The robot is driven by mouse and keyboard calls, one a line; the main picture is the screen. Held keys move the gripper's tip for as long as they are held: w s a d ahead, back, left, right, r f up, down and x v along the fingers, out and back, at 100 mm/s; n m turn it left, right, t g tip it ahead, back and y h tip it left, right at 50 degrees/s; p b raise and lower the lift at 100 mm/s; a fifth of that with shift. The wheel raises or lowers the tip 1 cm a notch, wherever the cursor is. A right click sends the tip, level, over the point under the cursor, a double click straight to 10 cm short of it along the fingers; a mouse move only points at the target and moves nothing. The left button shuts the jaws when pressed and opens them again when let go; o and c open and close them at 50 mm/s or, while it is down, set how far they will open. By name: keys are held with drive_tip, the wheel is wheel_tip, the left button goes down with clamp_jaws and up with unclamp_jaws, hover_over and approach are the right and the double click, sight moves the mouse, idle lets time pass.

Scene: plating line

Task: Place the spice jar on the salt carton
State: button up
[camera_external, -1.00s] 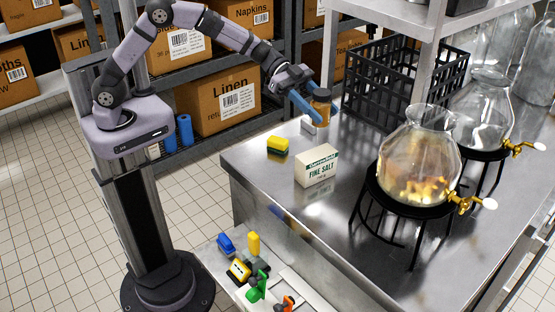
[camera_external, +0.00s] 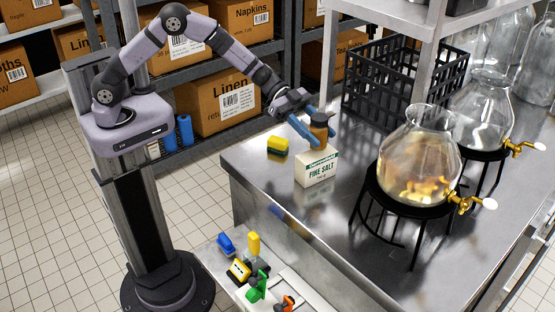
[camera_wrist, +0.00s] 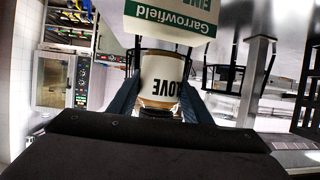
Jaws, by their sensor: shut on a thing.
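The carton (camera_wrist: 172,14) also shows at the top of the wrist view, beyond the jar.
A yellow and dark green sponge (camera_external: 278,146) lies left of the carton. A glass dispenser (camera_external: 418,160) on a black stand is to the right. A black crate (camera_external: 400,90) stands behind. The counter's front left is clear.

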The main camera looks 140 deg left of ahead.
drive_tip(key=shift+f, duration=1.05)
drive_tip(key=shift+f, duration=0.15)
drive_tip(key=o, duration=1.2)
drive_tip(key=b+v, duration=0.3)
drive_tip(key=v, duration=0.9)
